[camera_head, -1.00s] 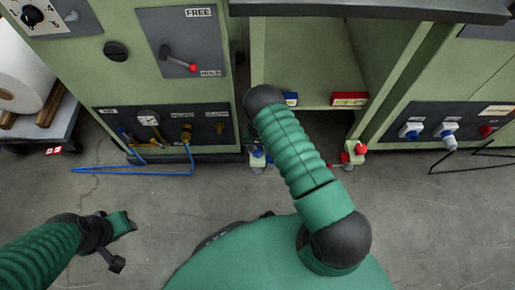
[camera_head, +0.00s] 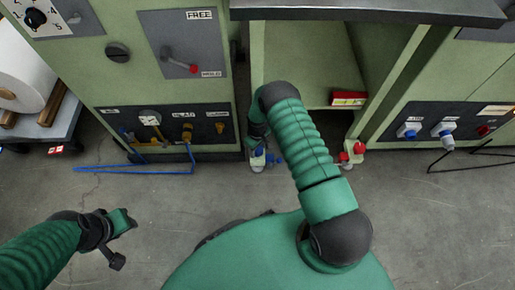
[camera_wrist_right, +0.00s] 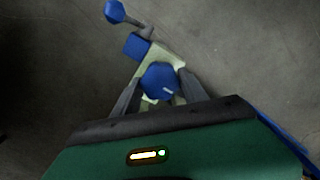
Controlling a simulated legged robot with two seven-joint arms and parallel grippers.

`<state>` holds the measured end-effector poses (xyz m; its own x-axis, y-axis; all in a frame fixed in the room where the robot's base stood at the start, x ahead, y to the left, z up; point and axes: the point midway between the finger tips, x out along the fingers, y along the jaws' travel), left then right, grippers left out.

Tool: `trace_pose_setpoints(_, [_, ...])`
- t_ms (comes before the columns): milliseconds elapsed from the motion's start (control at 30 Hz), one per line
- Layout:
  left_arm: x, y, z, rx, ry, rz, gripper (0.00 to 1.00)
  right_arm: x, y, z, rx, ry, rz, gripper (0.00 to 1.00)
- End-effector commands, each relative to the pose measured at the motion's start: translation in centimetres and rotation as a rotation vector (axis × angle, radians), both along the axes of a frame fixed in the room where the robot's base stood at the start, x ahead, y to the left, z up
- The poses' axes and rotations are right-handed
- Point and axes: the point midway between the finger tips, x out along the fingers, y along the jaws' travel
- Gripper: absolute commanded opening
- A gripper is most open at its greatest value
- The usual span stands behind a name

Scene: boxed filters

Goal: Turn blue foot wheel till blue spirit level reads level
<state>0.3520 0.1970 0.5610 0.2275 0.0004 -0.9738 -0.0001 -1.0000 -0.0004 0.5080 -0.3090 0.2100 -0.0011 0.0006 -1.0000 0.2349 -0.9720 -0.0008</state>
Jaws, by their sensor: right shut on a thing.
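The blue foot wheel (camera_wrist_right: 160,80), with a pale mark on it, sits between the two fingers of my right gripper (camera_wrist_right: 156,92) in the right wrist view. The gripper is shut on it. In the head view my right gripper (camera_head: 258,148) reaches down to this foot at the left of the open bay, and some blue shows there. The blue spirit level is hidden behind my right arm, so its reading cannot be seen. My left gripper (camera_head: 122,238) is over bare floor at the lower left; its jaw state is unclear.
A red spirit level (camera_head: 349,98) lies on the bay's shelf, and a red foot wheel (camera_head: 359,147) stands at the bay's right. A blue block (camera_wrist_right: 137,46) and a blue knob (camera_wrist_right: 114,12) are beside the gripped wheel. A blue hose (camera_head: 130,169) lies left.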

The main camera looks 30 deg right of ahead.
Motion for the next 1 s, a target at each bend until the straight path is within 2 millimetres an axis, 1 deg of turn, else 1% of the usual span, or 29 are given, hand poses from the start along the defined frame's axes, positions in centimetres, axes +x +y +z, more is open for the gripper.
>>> trace_pose_setpoints(133, [0.01, 0.0, 0.06, 0.0, 0.0, 0.0, 0.36, 0.14, -0.03, 0.06, 0.0, -0.003, 0.081, 0.1])
trace_pose_setpoints(300, [0.0, 0.0, 0.08, 0.0, 0.0, 0.0, 0.36, 0.14, -0.04, 0.06, -0.001, -0.003, 0.141, 0.1])
trace_pose_setpoints(533, [0.0, 0.0, 0.08, 0.0, 0.0, 0.0, 0.36, 0.15, -0.06, 0.06, -0.001, -0.003, 0.173, 0.1])
trace_pose_setpoints(867, [0.0, 0.0, 0.09, 0.0, 0.0, 0.0, 0.36, 0.14, -0.07, 0.06, -0.001, -0.003, 0.174, 0.1])
trace_pose_setpoints(900, [0.0, 0.0, 0.08, 0.0, 0.0, 0.0, 0.36, 0.14, -0.07, 0.06, -0.001, -0.003, 0.174, 0.53])
trace_pose_setpoints(1000, [0.0, 0.0, 0.08, 0.0, 0.0, 0.0, 0.36, 0.12, -0.06, 0.05, -0.001, -0.003, 0.173, 0.66])
